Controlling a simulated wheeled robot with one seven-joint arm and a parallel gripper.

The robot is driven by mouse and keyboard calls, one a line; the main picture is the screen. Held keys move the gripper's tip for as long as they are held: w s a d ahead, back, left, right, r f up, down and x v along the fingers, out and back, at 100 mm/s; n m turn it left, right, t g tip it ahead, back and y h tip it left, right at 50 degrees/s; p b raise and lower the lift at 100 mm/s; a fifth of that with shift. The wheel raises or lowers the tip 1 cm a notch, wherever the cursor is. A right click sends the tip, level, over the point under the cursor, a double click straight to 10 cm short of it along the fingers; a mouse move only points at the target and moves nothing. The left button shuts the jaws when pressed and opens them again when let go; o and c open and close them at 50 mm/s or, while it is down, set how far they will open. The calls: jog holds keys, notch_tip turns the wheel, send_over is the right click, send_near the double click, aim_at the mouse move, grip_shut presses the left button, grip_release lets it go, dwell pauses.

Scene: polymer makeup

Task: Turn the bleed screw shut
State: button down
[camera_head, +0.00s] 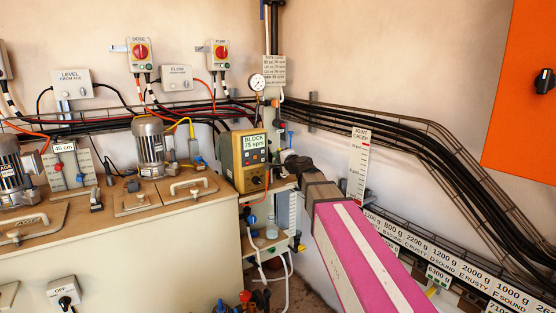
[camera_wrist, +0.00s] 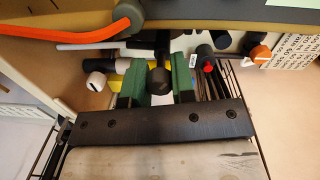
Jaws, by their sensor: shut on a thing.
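My gripper (camera_wrist: 158,88) shows in the wrist view as two green-padded fingers on a black bar. It is shut on a dark round knob (camera_wrist: 158,76), which sits between the pads and appears to be the bleed screw. In the head view my gripper (camera_head: 289,160) is at the end of my pink and white arm, just right of the yellow dosing pump (camera_head: 251,157) with its "BLOCK 75 spm" display. The knob cannot be made out in the head view. How far it is turned cannot be told.
Close around the fingers are an orange hose (camera_wrist: 112,30), a white-faced black cap (camera_wrist: 97,81) and a red-tipped black fitting (camera_wrist: 205,60). A pressure gauge (camera_head: 257,82) is above the pump. Cable trays line the wall at right. A motor-topped tank (camera_head: 150,225) stands at left.

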jog(key=m, duration=0.5)
jog(key=shift+y, duration=0.3)
jog(key=m, duration=0.4)
jog(key=shift+m, duration=0.4)
jog(key=c, duration=1)
grip_release()
jog(key=shift+o, duration=0.2)
jog(key=v, duration=1.1)
jog(key=shift+w+f, duration=0.1)
jog(key=shift+f, duration=0.05)
